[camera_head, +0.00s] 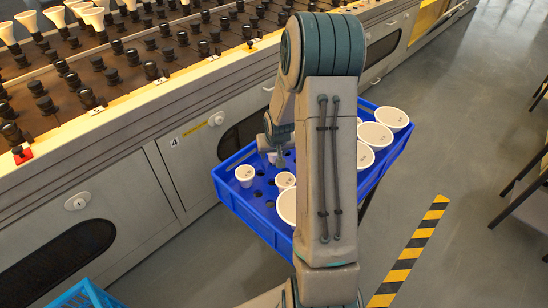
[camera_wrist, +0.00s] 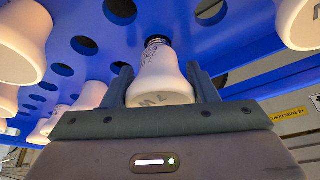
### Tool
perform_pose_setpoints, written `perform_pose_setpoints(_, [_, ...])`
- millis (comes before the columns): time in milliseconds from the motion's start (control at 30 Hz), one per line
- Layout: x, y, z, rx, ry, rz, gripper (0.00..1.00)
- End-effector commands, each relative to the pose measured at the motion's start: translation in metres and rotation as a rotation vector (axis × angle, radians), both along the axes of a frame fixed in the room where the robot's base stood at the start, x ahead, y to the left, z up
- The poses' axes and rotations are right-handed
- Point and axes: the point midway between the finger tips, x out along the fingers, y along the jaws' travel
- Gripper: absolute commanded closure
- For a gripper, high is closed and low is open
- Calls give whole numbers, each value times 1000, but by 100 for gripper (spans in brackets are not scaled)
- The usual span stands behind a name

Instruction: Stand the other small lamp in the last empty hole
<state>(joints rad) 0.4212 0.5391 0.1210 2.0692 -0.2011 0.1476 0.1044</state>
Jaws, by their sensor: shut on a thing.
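My gripper (camera_wrist: 160,84) is shut on a small white lamp (camera_wrist: 160,72) with a black threaded base and a grey marking on its face. The base points at the blue crate's holed deck (camera_wrist: 180,22); I cannot tell whether it has entered a hole. In the head view my gripper (camera_head: 277,150) is over the blue crate (camera_head: 243,207), largely hidden by my arm. Two other small white lamps stand in the crate's left part, one at the left (camera_head: 245,173) and one nearer the middle (camera_head: 285,180). Several dark holes, such as one left of the held lamp (camera_wrist: 84,45), look empty.
Larger white lamps stand in the crate, one in front (camera_head: 287,206) and several at the right (camera_head: 391,118). A long rack (camera_head: 120,70) with rows of black sockets runs behind the crate. A light-blue crate (camera_head: 82,296) is at bottom left.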

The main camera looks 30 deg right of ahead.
Motion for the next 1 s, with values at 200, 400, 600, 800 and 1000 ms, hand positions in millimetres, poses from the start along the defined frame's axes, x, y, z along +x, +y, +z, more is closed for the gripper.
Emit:
perform_pose_setpoints(200, [0,0,-16,-1,0,0,78])
perform_pose_setpoints(400, [-1,0,-16,-1,1,0,25])
perform_pose_setpoints(600, [-1,-1,-15,-1,0,0,25])
perform_pose_setpoints(800, [-4,0,-2,-1,-1,-1,25])
perform_pose_setpoints(1000, [-19,3,35,-2,-3,-2,25])
